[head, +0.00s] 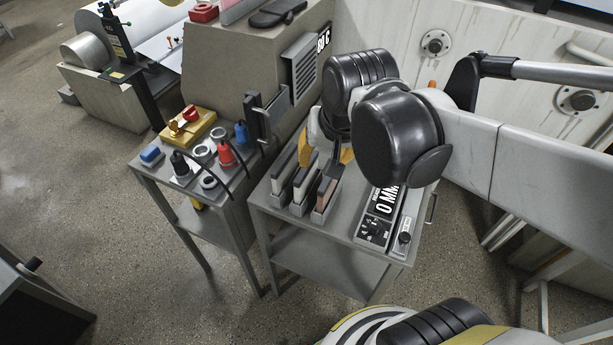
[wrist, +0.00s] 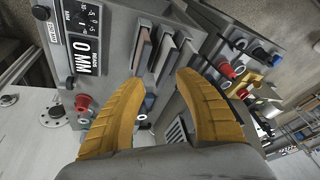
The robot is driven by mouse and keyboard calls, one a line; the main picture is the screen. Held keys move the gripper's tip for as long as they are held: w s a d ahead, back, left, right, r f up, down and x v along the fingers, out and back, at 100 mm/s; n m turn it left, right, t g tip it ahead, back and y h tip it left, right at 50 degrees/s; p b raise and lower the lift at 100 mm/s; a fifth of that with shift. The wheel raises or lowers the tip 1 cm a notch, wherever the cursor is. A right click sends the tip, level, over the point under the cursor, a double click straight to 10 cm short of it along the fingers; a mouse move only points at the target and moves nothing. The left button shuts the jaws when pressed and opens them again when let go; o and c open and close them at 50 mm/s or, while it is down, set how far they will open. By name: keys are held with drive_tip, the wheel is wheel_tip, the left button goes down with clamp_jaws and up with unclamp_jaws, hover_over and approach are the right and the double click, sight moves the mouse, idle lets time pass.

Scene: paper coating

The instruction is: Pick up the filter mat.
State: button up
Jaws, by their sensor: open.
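Several thin upright mats stand in grey slotted holders on the small grey table. One has a pinkish-brown face (head: 325,192), one is pale (head: 302,184) and one is pale grey (head: 283,178). I cannot tell which is the filter mat. In the wrist view the brown mat (wrist: 145,50) is left of two greyer ones (wrist: 165,57). My gripper (head: 319,165) is above and behind the holders, its yellow fingers apart and pointing down. In the wrist view my gripper (wrist: 161,77) is open and empty, with the holders beyond its fingertips. My wrist hides part of the table.
A gauge box (head: 385,210) reading "0 MM" stands right of the holders. A second table (head: 150,178) at left bears red, blue and black plugs and rings. A machine with a vent (head: 303,68) rises behind. The floor in front is clear.

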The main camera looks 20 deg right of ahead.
sight(307, 178)
drive_tip(key=w+f+m+g, duration=0.1)
drive_tip(key=w, duration=0.1)
drive_tip(key=w+f+m+g+p, duration=0.1)
drive_tip(key=w+f+m, duration=0.1)
drive_tip(key=w, duration=0.1)
drive_tip(key=w+f+m+g+p, duration=0.1)
drive_tip(key=w+f+m+g, duration=0.1)
drive_tip(key=w, duration=0.1)
drive_tip(key=shift+a+f, duration=0.15)
drive_tip(key=shift+f, duration=0.1)
drive_tip(key=shift+m, duration=0.3)
wheel_tip(307, 178, down, 6)
drive_tip(key=shift+w+f+b, duration=0.1)
drive_tip(key=shift+w+b, duration=0.05)
drive_tip(key=shift+b, duration=0.55)
drive_tip(key=f, duration=0.1)
drive_tip(key=f+b, duration=0.1)
drive_tip(key=f, duration=0.1)
drive_tip(key=f+b, duration=0.1)
drive_tip(key=f, duration=0.1)
drive_tip(key=shift+w+d, duration=0.25)
drive_tip(key=shift+w, duration=0.15)
clamp_jaws()
